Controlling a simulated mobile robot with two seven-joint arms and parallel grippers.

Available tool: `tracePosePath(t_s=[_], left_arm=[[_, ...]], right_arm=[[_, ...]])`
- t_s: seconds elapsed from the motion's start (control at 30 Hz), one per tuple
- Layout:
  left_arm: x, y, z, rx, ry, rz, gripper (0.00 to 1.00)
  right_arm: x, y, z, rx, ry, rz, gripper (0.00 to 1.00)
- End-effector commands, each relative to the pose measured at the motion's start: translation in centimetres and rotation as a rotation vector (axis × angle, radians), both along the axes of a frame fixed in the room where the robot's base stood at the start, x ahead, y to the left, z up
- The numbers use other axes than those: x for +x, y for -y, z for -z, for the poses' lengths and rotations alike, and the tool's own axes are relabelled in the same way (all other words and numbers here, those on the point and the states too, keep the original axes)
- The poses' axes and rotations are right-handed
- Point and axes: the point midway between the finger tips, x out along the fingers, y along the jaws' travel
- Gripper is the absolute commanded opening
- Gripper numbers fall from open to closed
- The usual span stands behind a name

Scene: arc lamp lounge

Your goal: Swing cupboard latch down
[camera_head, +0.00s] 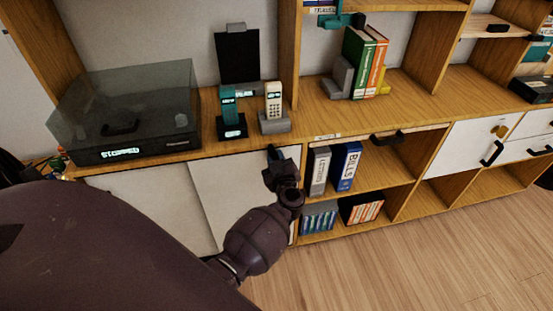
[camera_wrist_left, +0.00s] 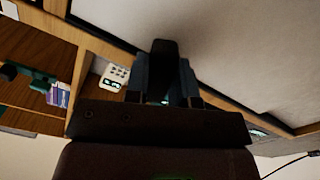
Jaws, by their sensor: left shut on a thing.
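My left gripper (camera_head: 275,160) is at the top right part of the white cupboard door (camera_head: 222,187), below the cabinet top. In the left wrist view its two blue-grey fingers (camera_wrist_left: 164,82) are shut on a dark upright piece (camera_wrist_left: 164,50). This piece stands against the pale door panel (camera_wrist_left: 225,45). The gripper hides much of it, so I cannot tell if it is the latch or a handle. A small brass-coloured turn piece (camera_head: 499,131) sits on another white door (camera_head: 462,150) at the far right. My right gripper is not in view.
A turntable with a clear lid (camera_head: 130,115), a teal phone (camera_head: 229,115) and a white phone (camera_head: 273,105) stand on the cabinet top. The wooden floor (camera_head: 400,260) in front is clear.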

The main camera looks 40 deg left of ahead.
Motion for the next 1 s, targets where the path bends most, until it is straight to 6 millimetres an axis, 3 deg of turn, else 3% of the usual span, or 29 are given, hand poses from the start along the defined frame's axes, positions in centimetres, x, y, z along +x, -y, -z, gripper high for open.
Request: tracePosePath(t_s=[0.27,0.5,1.0], left_arm=[[-0.1,-0.2,-0.8,0.069,-0.076,-0.002,0.00],[-0.4,-0.5,-0.6,0.177,-0.204,-0.002,0.00],[-0.9,-0.8,0.3,0.283,-0.330,0.000,0.00]], right_arm=[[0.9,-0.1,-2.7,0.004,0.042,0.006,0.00],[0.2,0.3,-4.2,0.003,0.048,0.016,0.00],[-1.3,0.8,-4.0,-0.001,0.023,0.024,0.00]])
